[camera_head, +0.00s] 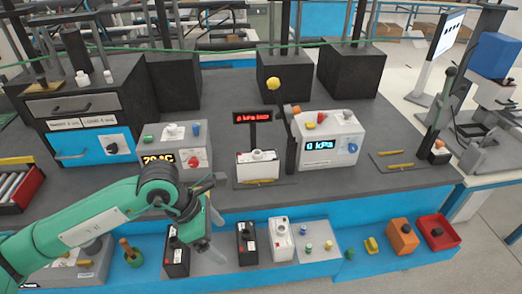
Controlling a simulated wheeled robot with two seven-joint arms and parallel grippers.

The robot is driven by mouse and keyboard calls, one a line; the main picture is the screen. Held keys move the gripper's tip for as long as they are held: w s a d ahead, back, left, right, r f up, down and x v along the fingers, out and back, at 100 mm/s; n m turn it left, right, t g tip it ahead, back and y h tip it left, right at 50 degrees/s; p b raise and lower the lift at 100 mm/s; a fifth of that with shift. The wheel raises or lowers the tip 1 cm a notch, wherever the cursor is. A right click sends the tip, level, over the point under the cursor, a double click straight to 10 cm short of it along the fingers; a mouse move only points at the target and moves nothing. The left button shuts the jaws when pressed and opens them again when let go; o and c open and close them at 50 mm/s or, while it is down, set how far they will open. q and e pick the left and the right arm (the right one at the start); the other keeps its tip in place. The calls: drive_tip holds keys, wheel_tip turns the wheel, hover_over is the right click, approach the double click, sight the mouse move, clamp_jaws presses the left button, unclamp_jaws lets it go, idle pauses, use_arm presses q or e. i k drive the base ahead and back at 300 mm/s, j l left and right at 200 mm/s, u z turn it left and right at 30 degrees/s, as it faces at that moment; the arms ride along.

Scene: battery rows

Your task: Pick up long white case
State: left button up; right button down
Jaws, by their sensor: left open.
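A tall white case (281,240) with a dark label stands upright on the blue front shelf. It is right of a black case (246,243) of similar shape. Another black case (176,252) stands further left, partly behind my left arm. My left gripper (211,220) is open over the front edge of the bench, left of the white case and apart from it. Its fingers are small and partly hidden by the wrist. No right gripper shows.
Small coloured pieces (319,246), an orange block (403,236) and a red tray (456,232) lie right of the white case. Instruments with displays, such as the white kPa box (331,140), stand behind on the dark bench (390,190). A red bin (18,190) is at left.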

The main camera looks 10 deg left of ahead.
sight(250, 171)
drive_tip(key=i, duration=1.25)
